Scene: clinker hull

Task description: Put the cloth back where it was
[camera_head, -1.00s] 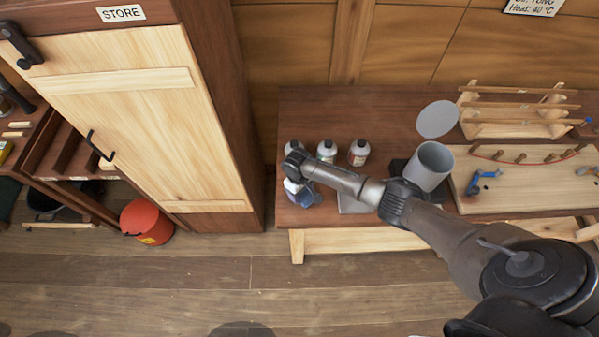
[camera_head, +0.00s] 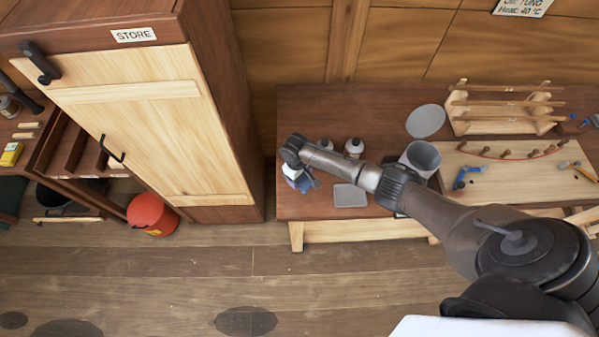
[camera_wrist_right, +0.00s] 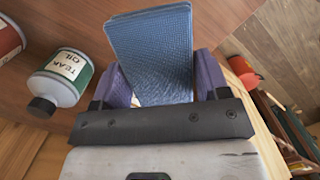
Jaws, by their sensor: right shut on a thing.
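The blue cloth (camera_wrist_right: 152,55) is a folded, woven piece between the purple-grey fingers of my right gripper (camera_wrist_right: 160,85) in the right wrist view. The gripper is shut on it. In the head view, my right gripper (camera_head: 300,180) is over the front left end of the brown bench (camera_head: 300,110), with a bit of blue showing at it. I cannot tell whether the cloth touches the bench top. My left gripper is not in view.
A teak oil bottle (camera_wrist_right: 62,78) stands close beside the gripper; another bottle (camera_head: 354,148) stands behind my arm. A grey flat tray (camera_head: 350,196), an open grey can (camera_head: 420,158) and its round lid (camera_head: 425,121) are further right. The store cupboard (camera_head: 150,120) stands left.

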